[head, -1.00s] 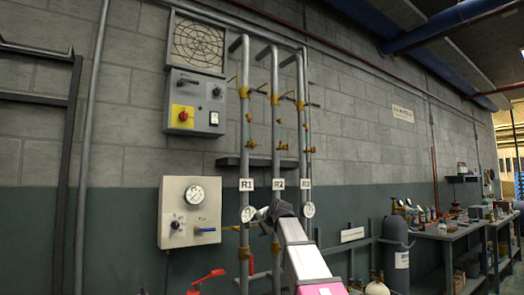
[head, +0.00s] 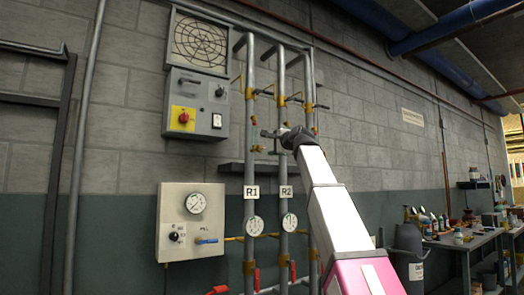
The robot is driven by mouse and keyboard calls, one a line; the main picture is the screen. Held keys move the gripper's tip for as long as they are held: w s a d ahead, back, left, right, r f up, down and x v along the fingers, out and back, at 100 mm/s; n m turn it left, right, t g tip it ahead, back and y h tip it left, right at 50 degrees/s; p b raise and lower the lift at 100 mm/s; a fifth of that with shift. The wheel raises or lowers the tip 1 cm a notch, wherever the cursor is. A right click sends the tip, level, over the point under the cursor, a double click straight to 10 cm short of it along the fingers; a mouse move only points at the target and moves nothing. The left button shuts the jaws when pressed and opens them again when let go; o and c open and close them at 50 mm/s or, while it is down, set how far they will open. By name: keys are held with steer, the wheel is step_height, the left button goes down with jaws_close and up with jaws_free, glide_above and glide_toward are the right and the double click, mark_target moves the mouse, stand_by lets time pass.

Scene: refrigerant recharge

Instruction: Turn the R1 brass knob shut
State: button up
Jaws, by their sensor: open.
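The R1 pipe (head: 251,165) is the leftmost of three grey vertical pipes and carries a white R1 label (head: 251,192). Small brass fittings sit on it, one (head: 253,119) just above my gripper's height and one (head: 257,149) just below; which is the R1 knob is too small to tell. My gripper (head: 267,133) is open, its fingers pointing left toward the R1 pipe between these fittings. No contact can be made out. My wrist hides part of the R2 and third pipes.
A control box (head: 196,104) with a red knob and a gauge panel (head: 191,222) are on the wall to the left. A narrow shelf (head: 232,168) is behind the pipes. Red valve handles (head: 257,279) are low down. A cylinder (head: 409,240) and bench are at right.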

mark_target(262, 148)
steer(key=x, duration=1)
steer(key=shift+w+a, duration=0.15)
steer(key=shift+w, duration=0.05)
steer(key=shift+f, duration=0.1)
steer(key=c, duration=0.9)
